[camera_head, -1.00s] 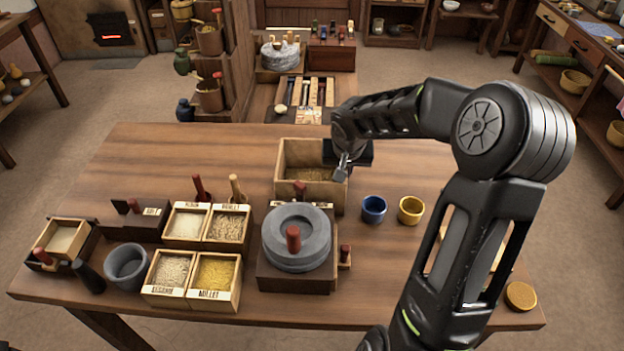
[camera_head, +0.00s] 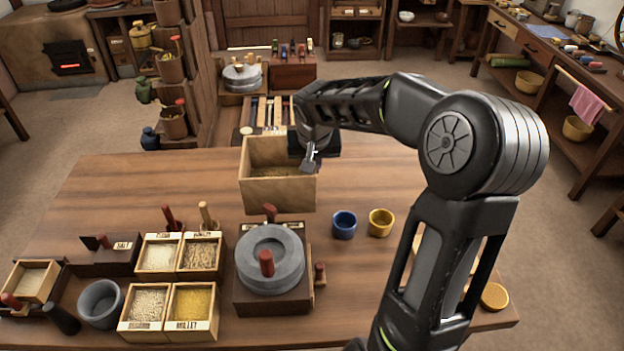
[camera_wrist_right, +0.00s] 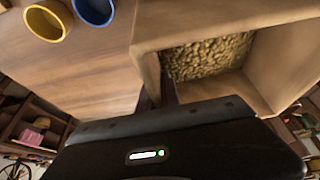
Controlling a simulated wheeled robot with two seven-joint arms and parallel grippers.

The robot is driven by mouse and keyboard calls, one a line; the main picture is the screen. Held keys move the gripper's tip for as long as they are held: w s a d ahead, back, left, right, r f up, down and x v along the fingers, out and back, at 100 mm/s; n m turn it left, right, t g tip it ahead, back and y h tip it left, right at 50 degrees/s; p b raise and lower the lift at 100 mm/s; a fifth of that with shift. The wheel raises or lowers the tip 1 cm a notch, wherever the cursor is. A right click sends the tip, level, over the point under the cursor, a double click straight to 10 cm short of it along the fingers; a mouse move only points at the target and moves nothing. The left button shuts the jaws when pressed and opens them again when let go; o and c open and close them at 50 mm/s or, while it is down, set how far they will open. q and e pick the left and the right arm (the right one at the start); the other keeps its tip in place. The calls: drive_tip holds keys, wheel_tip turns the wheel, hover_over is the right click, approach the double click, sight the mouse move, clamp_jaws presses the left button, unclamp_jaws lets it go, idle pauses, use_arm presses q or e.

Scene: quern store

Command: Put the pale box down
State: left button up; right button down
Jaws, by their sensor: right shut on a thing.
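The pale box (camera_head: 278,195) is an open wooden box with brown grainy contents, upright behind the quern (camera_head: 270,260). My right gripper (camera_head: 311,155) is at the box's right wall and shut on it. In the right wrist view the pale box (camera_wrist_right: 145,35) fills the upper right, and a dark finger (camera_wrist_right: 167,88) meets its wall. The box's underside is hidden, so I cannot tell whether it touches the table (camera_head: 375,185). My left gripper is not in view.
A blue cup (camera_head: 344,225) and a yellow cup (camera_head: 381,222) stand right of the quern. Grain boxes (camera_head: 169,312) and a grey mortar (camera_head: 101,303) stand at the left front. The table's left rear is clear.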

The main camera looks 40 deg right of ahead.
drive_tip(key=shift+r, duration=1.35)
